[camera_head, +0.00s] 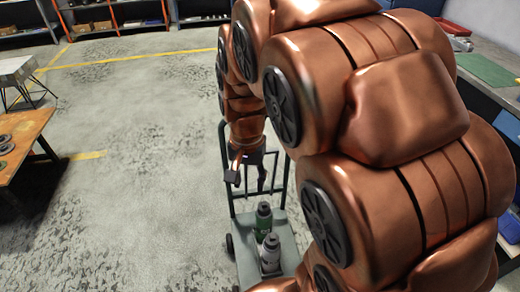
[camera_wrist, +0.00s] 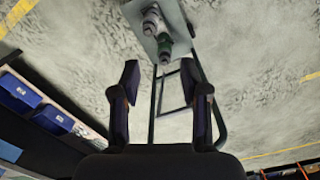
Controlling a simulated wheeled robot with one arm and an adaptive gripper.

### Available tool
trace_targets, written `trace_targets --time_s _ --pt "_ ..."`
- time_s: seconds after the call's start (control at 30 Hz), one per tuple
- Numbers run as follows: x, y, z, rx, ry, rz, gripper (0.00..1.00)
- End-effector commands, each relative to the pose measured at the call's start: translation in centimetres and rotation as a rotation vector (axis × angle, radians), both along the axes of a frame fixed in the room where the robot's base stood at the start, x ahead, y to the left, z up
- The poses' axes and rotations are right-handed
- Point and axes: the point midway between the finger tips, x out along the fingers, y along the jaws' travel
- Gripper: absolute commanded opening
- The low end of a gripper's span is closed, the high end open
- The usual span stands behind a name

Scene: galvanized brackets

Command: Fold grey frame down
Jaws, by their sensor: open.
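The grey frame (camera_head: 225,160) is the tubular handle of a small platform cart in the head view. It stands upright at the cart's far end. My arm hides part of its right side and top. My gripper (camera_head: 247,181) is open, close to the frame and overlapping its opening in this view. In the wrist view the frame (camera_wrist: 153,115) shows between and behind the open fingers of my gripper (camera_wrist: 160,72). Nothing is held between the fingers. I cannot tell whether a finger touches a bar.
The cart platform (camera_head: 246,262) carries a green-bodied bottle (camera_head: 264,218) and a grey one (camera_head: 270,248). A wooden table (camera_head: 22,140) stands at left and a workbench (camera_head: 488,70) at right. Shelves (camera_head: 110,18) line the back. The floor left of the cart is clear.

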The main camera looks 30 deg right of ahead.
Motion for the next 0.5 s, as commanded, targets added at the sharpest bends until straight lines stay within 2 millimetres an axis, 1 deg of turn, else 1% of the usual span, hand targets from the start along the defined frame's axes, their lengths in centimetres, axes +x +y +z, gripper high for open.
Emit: trace_targets --time_s 0.03,0.1,0.33,0.5 --pt "1.6 -1.1 -0.6 -0.006 -0.007 -0.079 0.45" --pt "3.9 -2.5 -1.1 -0.011 -0.026 -0.193 0.45" --pt "10.7 -7.7 -3.4 -0.024 -0.09 -0.556 0.45" --pt "15.1 -11.9 -5.8 -0.021 -0.131 -0.811 0.45"
